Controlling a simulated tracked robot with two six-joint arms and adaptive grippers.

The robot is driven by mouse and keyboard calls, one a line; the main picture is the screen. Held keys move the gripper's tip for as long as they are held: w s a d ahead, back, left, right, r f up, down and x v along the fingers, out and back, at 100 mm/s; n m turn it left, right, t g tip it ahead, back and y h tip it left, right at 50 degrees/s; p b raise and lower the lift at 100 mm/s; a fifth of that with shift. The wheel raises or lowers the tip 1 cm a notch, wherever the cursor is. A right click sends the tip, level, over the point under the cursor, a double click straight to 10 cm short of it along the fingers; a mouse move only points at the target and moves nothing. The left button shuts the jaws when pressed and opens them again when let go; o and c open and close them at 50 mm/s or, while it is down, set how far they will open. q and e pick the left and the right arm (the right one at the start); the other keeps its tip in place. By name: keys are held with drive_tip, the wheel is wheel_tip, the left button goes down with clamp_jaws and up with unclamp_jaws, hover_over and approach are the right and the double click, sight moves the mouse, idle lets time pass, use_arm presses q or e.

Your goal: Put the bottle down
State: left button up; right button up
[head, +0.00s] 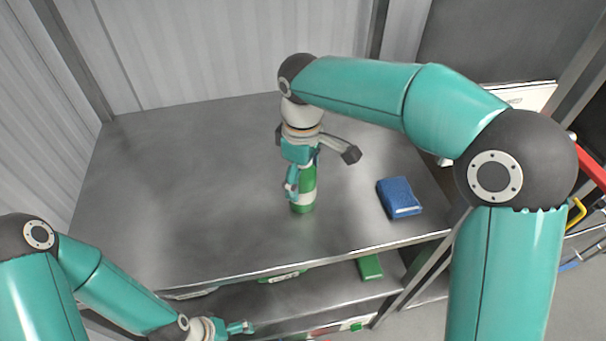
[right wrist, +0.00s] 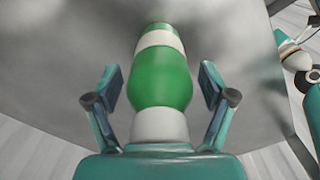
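The green and white bottle (head: 304,195) stands upright on the metal tabletop, close to the front edge. In the right wrist view the bottle (right wrist: 160,80) runs away from the camera between the two fingers. My right gripper (head: 301,178) is over the bottle from above and hides its upper part. In the right wrist view my right gripper (right wrist: 161,87) is open, with a clear gap between each finger and the bottle. My left gripper (head: 240,328) is low at the bottom left, in front of the table; its opening is too small to make out.
A blue box (head: 399,197) lies on the tabletop (head: 180,190), right of the bottle. The left of the tabletop is bare. A lower shelf (head: 320,290) holds a green item (head: 370,267). Walls close off the back and left.

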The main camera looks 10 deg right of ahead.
wheel_tip(320, 180, up, 12)
drive_tip(key=shift+r+p, duration=0.15)
drive_tip(key=shift+p, duration=0.25)
idle(0.4)
idle(0.4)
